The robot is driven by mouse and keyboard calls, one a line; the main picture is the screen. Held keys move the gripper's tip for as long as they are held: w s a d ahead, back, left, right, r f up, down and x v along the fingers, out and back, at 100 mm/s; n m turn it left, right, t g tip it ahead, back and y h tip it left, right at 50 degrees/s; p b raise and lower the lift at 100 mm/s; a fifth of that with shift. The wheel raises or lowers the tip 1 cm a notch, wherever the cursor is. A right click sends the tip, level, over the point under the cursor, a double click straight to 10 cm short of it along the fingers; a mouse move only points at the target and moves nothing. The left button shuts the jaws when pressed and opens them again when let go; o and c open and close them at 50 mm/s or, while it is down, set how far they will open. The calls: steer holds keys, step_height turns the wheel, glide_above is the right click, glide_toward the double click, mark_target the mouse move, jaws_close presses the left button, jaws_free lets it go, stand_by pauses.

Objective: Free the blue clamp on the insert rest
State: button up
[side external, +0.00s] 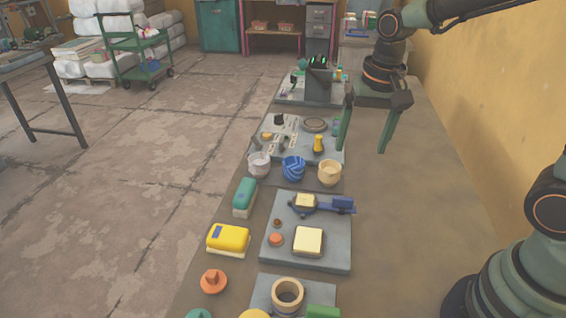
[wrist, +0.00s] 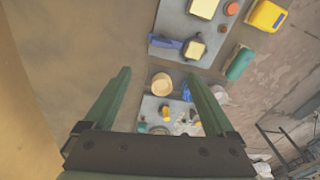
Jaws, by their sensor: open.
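The blue clamp (side external: 342,205) sits on the grey plate (side external: 338,255), its handle lying low and pointing right. Its darker arm reaches left to a small cream block (side external: 305,200) on the insert rest. In the wrist view the blue clamp (wrist: 166,43) shows beyond my fingertips, beside the cream block (wrist: 196,49). I cannot tell whether its arm presses on the block. My gripper (side external: 364,150) is open and empty, above the bare table behind and to the right of the clamp. Its two green fingers (wrist: 158,73) are spread apart and touch nothing visible.
A larger cream block (side external: 308,241) and orange knobs share the plate. White, blue and cream cups (side external: 329,172) stand behind it, near another plate with a yellow-topped part (side external: 318,144). The table right of the plate is clear.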

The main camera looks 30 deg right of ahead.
mark_target(343, 198)
steer(key=f, duration=0.5)
steer(key=w+f+m+g, duration=0.1)
steer(key=f, duration=0.4)
steer(key=a+f+m, duration=0.1)
steer(key=f, duration=0.4)
steer(key=shift+w, duration=0.25)
steer(key=c, duration=1.4)
